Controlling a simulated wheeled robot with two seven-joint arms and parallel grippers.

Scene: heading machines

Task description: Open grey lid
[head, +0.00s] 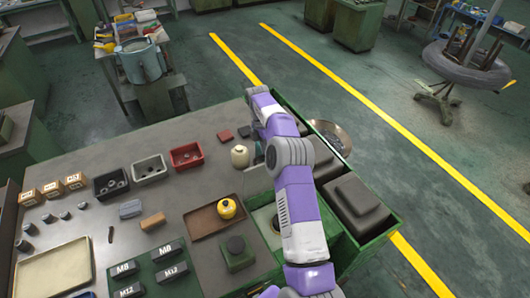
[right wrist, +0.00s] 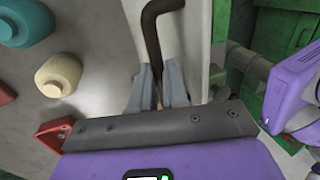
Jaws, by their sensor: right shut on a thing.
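My right arm crosses the head view from the bottom centre up over the green box (head: 375,240). In the head view its gripper is hidden behind the arm. In the right wrist view my right gripper (right wrist: 158,84) has its two grey fingers shut on the lower end of a dark brown bent handle (right wrist: 152,28). The handle stands in front of a pale grey surface, which seems to be the grey lid (right wrist: 192,45). Part of a pale grey panel also shows left of the arm in the head view (head: 257,181). How far the lid is raised I cannot tell. My left gripper is not in view.
A cream bottle (head: 240,157) stands close to the arm; it also shows in the wrist view (right wrist: 58,75). A brown tray (head: 203,224) with a yellow pot (head: 227,208) and a green block (head: 236,253) lie left of the arm. Dark grey blocks (head: 355,200) fill the box's right side.

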